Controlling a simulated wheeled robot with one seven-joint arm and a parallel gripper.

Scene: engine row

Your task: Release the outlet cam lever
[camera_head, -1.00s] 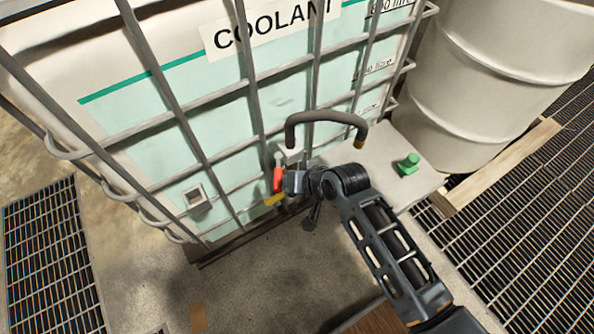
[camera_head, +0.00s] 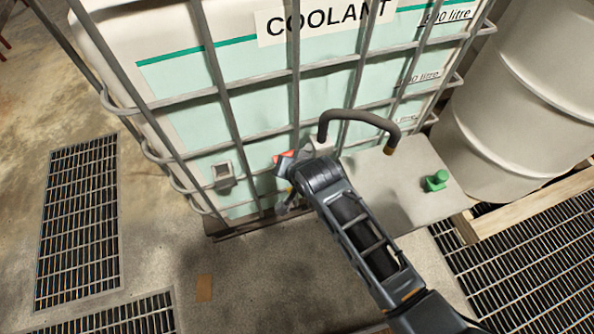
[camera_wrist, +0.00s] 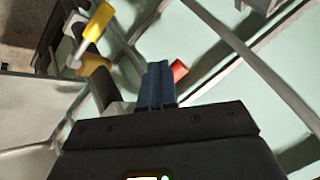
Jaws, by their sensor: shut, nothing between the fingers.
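A red lever (camera_head: 283,158) shows at the outlet low on the front of the coolant tank (camera_head: 190,75), partly hidden by my wrist. The red lever also shows in the wrist view (camera_wrist: 179,71), just right of my fingertips. I cannot tell whether they touch. My gripper (camera_wrist: 159,68) is shut and empty, with its fingers side by side. A yellow handle (camera_wrist: 99,22) on a pale stem stands at the upper left of the wrist view, beside a dark cylindrical fitting (camera_wrist: 98,85). Much of the outlet is hidden behind my arm in the head view.
Grey cage bars (camera_head: 220,90) cross the tank front. A dark curved hose (camera_head: 357,117) arches above my wrist. A green fitting (camera_head: 436,181) stands on a pale slab (camera_head: 405,205) to the right. A white drum (camera_head: 510,110) stands beyond it. Open floor lies at left.

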